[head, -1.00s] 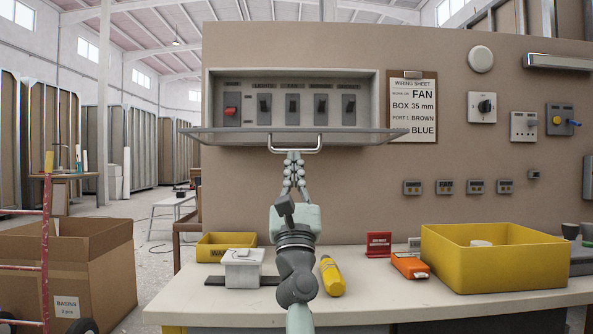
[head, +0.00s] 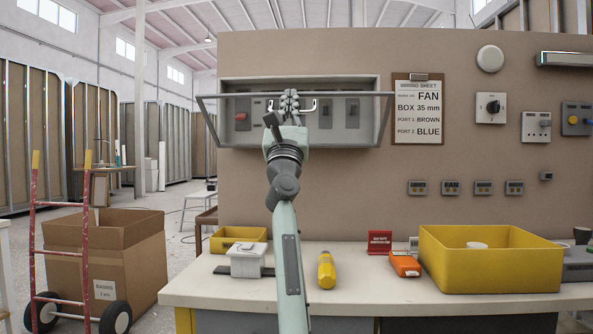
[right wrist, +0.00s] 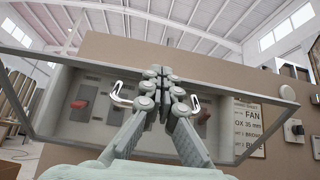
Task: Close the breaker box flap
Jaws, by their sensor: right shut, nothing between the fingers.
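The breaker box (head: 228,85) is set in the tan wall panel, with a red switch and several dark switches inside. Its clear flap (head: 352,130) is hinged along the bottom and stands tilted up, part-way open, its top edge out in front of the box. The flap's metal handle (head: 309,107) shows on either side of my right gripper (head: 290,96). This gripper is shut and empty, its fingertips up at the handle near the flap's top edge. In the right wrist view the shut fingers (right wrist: 158,75) cover the middle of the handle (right wrist: 120,95); contact is hard to tell. My left gripper is out of view.
A wiring sheet (head: 417,110) hangs right of the box. Below, the workbench (head: 380,305) holds a yellow bin (head: 490,270), a yellow bottle (head: 326,270), an orange device (head: 404,264) and a small white box (head: 248,260). A hand truck (head: 86,235) stands at left.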

